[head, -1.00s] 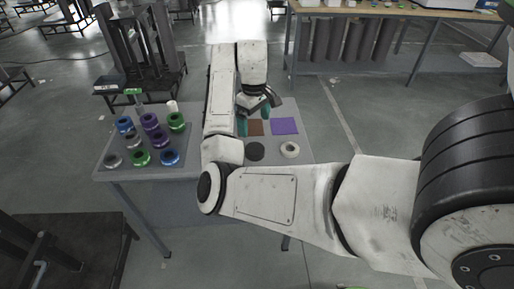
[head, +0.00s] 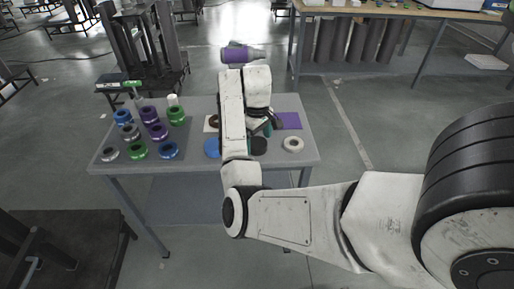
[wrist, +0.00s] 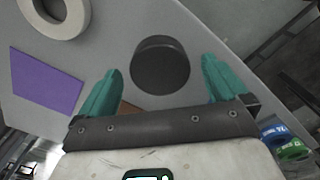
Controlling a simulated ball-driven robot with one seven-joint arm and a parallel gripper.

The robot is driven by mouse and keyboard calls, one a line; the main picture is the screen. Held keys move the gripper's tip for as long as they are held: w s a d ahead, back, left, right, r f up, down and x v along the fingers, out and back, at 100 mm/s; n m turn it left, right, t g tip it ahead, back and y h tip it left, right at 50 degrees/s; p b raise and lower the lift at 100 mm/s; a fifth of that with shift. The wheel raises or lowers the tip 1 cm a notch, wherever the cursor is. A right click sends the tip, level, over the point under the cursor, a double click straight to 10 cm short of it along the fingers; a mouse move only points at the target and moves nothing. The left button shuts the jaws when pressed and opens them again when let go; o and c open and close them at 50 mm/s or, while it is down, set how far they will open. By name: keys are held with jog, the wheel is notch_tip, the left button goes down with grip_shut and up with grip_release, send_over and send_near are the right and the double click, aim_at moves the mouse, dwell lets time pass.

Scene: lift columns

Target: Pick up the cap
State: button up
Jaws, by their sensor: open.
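The cap appears to be the black round disc (head: 259,145) lying on the grey table, left of the white ring. In the wrist view the black disc (wrist: 160,65) shows whole, with a flat top and a short side wall. My gripper (wrist: 160,66) is open and empty. Its two teal fingers are on either side of the disc in that view, apart from it. How high they are above it I cannot tell. In the head view my gripper (head: 264,127) is just behind the disc, partly hidden by my own arm.
A purple square (head: 289,121) lies behind. Several coloured rings (head: 138,150) fill the table's left side, with a white-topped bottle (head: 173,100) behind them.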

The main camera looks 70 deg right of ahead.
jog(key=shift+f, duration=0.1)
jog(key=shift+c, duration=0.2)
jog(key=c, duration=1.1)
jog(key=shift+c, duration=0.2)
